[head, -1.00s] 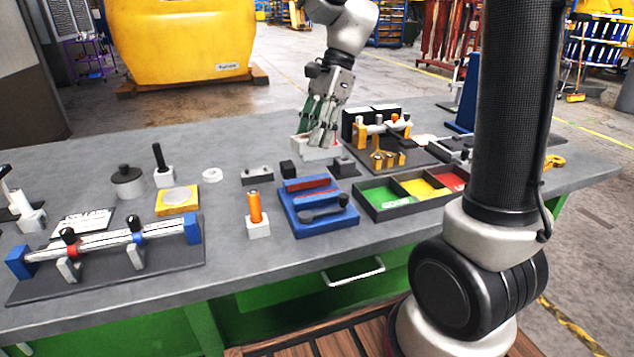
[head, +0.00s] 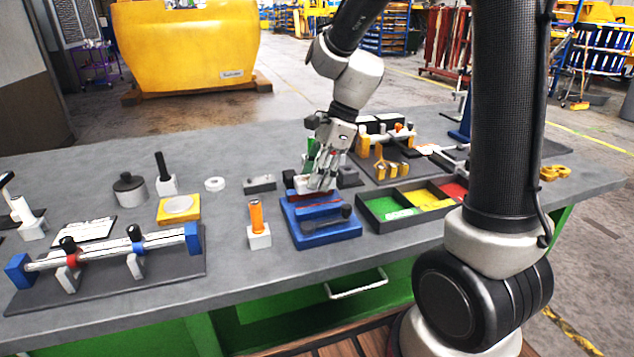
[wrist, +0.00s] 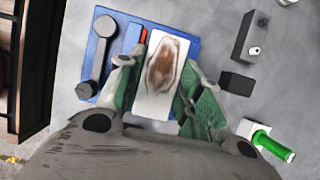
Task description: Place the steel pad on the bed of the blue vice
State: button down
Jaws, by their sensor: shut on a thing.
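The steel pad (wrist: 163,72) is a pale rectangular plate with a brown rust-like stain. My gripper (wrist: 157,90) is shut on it, with green finger pads at its two long sides. The pad also shows as a pale piece at the fingers in the head view (head: 303,184). The blue vice (head: 325,229), with a dark lever and red jaw strips, lies under and in front of my gripper (head: 320,186). In the wrist view the pad overlaps the vice (wrist: 88,50) and covers part of its bed. I cannot tell whether the pad touches it.
An orange-handled piece in a white block (head: 258,238) stands left of the vice. A compartment tray (head: 385,221) stands close on the right. A grey block (head: 260,183) and a green cylinder (wrist: 272,145) in a white block stand behind.

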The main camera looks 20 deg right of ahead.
jog(key=shift+f, duration=0.9)
jog(key=shift+f, duration=0.4)
jog(key=shift+s+f, duration=0.1)
jog(key=shift+f, duration=0.1)
jog(key=c, duration=1)
grip_release()
jog(key=shift+f, duration=0.15)
jog(key=shift+o, duration=0.2)
